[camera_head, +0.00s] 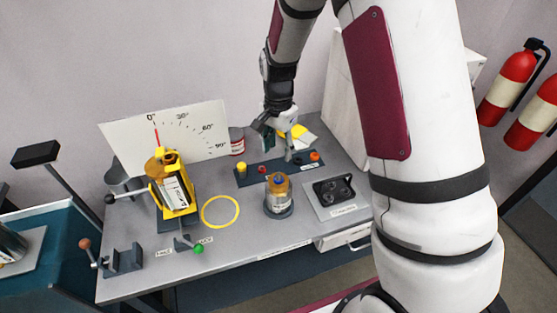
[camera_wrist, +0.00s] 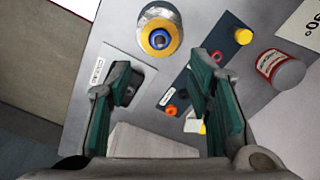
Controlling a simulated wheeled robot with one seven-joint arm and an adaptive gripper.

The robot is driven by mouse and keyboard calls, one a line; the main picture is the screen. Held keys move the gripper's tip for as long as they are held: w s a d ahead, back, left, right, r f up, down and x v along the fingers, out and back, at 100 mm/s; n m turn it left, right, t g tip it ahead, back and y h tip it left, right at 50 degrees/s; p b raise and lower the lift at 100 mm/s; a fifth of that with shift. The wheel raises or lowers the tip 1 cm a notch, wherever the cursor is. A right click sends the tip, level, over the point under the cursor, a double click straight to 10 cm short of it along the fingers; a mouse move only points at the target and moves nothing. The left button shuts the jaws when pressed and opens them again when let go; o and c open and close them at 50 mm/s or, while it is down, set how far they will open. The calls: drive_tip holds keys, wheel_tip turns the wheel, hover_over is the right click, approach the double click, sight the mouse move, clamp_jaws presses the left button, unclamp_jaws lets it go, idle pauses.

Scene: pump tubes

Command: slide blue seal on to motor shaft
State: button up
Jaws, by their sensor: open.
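The motor (camera_head: 278,199) stands upright on the table, with a copper body and a dark grey base. It also shows in the wrist view (camera_wrist: 174,40), where a blue ring, the blue seal (camera_wrist: 158,33), appears at the centre of its top. The ring seems to be around the shaft; how far down it sits I cannot tell. My gripper (camera_head: 277,140) is over the back of the table, behind the motor, near the parts strip. Its green-padded fingers are wide apart in the wrist view (camera_wrist: 162,80), with nothing held between them.
The dark parts strip (camera_wrist: 200,72) carries a yellow cylinder (camera_wrist: 243,36), a red ring (camera_wrist: 217,57) and an orange ring (camera_wrist: 182,93). A can (camera_head: 237,141), a yellow pump housing (camera_head: 178,197), an angle board (camera_head: 120,137) and a tray (camera_head: 320,207) stand around. A yellow circle (camera_head: 204,218) marks clear table.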

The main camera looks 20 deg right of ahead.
drive_tip(key=shift+r, duration=1.7)
drive_tip(key=s+r+n+t, duration=0.2)
drive_tip(key=s+r+n, duration=0.2)
drive_tip(key=s+r, duration=0.5)
drive_tip(key=s+r+n+t, duration=0.2)
drive_tip(key=s+r+n, duration=0.2)
drive_tip(key=s+r, duration=0.5)
drive_tip(key=s+r+n+t, duration=0.1)
drive_tip(key=s+r+n, duration=0.3)
drive_tip(key=s, duration=0.3)
drive_tip(key=shift+t+b, duration=0.3)
